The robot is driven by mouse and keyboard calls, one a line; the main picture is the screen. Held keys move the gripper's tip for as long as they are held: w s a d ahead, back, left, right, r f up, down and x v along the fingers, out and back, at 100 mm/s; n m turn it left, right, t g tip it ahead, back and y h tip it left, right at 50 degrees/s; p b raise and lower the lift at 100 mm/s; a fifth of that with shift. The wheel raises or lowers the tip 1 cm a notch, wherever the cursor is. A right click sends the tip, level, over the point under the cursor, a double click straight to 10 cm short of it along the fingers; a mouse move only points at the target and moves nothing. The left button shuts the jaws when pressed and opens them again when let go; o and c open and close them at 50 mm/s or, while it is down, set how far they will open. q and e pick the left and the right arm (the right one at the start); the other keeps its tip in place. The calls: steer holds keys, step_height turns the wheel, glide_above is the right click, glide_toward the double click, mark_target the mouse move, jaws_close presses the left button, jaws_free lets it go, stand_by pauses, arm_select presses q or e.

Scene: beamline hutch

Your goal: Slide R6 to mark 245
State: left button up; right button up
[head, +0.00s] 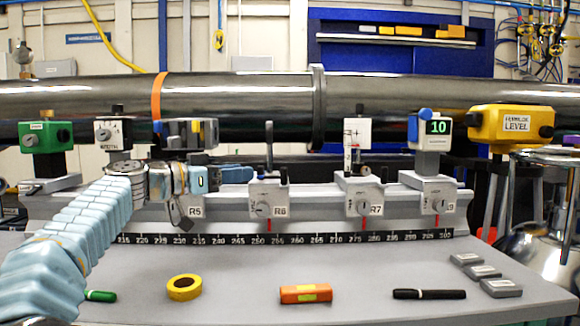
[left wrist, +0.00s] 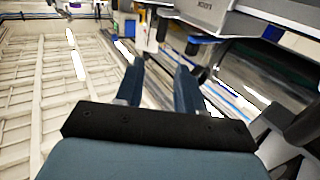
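Carriage R6 (head: 268,203) sits on the grey rail between R5 and R7. Its red pointer stands near 255 on the black scale, right of mark 245 (head: 231,240); the small digits are hard to read. A dark-topped post rises from R6. My left gripper (head: 250,174) reaches in from the left above R5, its fingertips just left of R6's post. Whether they touch R6 I cannot tell. In the left wrist view its two blue fingers (left wrist: 158,82) stand apart with nothing seen between them. My right gripper is in neither view.
R5 (head: 194,211) is left of R6, partly behind my arm; R7 (head: 364,200) is to the right. A dark beam pipe (head: 420,95) runs behind. Yellow tape (head: 184,288), an orange block (head: 305,293) and a black marker (head: 428,294) lie on the table in front.

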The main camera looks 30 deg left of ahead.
mark_target(283, 168)
arm_select(q)
steer(key=shift+p+x, duration=1.75)
steer(key=shift+x, duration=4.4)
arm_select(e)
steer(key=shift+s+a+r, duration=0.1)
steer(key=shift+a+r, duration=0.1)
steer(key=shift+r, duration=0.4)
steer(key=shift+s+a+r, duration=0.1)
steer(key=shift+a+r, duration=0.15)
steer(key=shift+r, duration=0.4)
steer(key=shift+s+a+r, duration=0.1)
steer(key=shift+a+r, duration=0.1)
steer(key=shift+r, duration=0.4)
arm_select(q)
steer(key=shift+c, duration=0.4)
jaws_close()
